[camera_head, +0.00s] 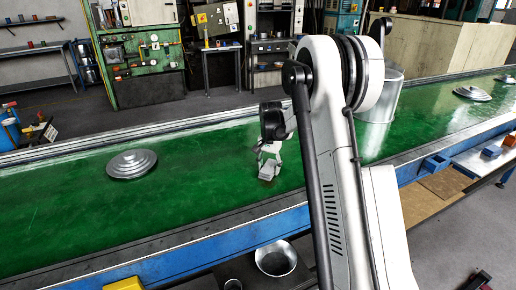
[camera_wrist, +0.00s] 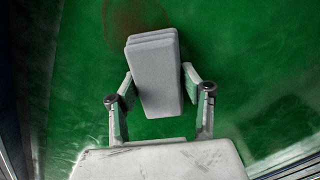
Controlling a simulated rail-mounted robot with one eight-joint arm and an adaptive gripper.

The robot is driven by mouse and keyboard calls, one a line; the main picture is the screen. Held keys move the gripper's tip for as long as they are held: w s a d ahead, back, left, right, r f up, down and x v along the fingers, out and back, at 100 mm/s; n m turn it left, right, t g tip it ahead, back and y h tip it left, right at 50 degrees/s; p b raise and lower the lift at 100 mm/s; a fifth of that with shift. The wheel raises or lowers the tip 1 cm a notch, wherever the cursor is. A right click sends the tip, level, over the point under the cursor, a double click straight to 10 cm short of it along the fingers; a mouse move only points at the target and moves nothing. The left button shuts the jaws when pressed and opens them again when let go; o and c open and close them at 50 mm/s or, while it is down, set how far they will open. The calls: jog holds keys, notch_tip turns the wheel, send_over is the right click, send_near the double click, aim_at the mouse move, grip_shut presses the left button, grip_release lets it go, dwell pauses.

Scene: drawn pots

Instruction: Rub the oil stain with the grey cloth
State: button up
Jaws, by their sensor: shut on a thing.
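My gripper (camera_wrist: 160,92) is shut on the grey cloth (camera_wrist: 155,68), a folded block held between its two fingers. The cloth (camera_head: 267,170) also shows in the head view, below my gripper (camera_head: 269,152) and over the green surface. I cannot tell whether it touches the surface. The oil stain (camera_wrist: 151,17) is a brownish-red patch on the green at the top of the wrist view, just beyond the far end of the cloth. The cloth may cover part of it. I cannot make the stain out in the head view.
The long green belt (camera_head: 60,205) has raised edges. A grey stepped lid (camera_head: 132,163) lies to the left, and another lid (camera_head: 472,93) far right. A large metal pot (camera_head: 378,105) stands behind my arm. The belt between the left lid and my gripper is clear.

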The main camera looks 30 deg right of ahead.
aim_at(281, 188)
jog(key=shift+s+a+b, duration=0.15)
jog(key=shift+s+b, duration=0.7)
jog(key=shift+s, duration=4.1)
notch_tip(281, 188, up, 8)
jog(key=p, duration=0.3)
jog(key=shift+r+p, duration=0.25)
jog(key=shift+p, duration=0.05)
jog(key=shift+w, duration=0.15)
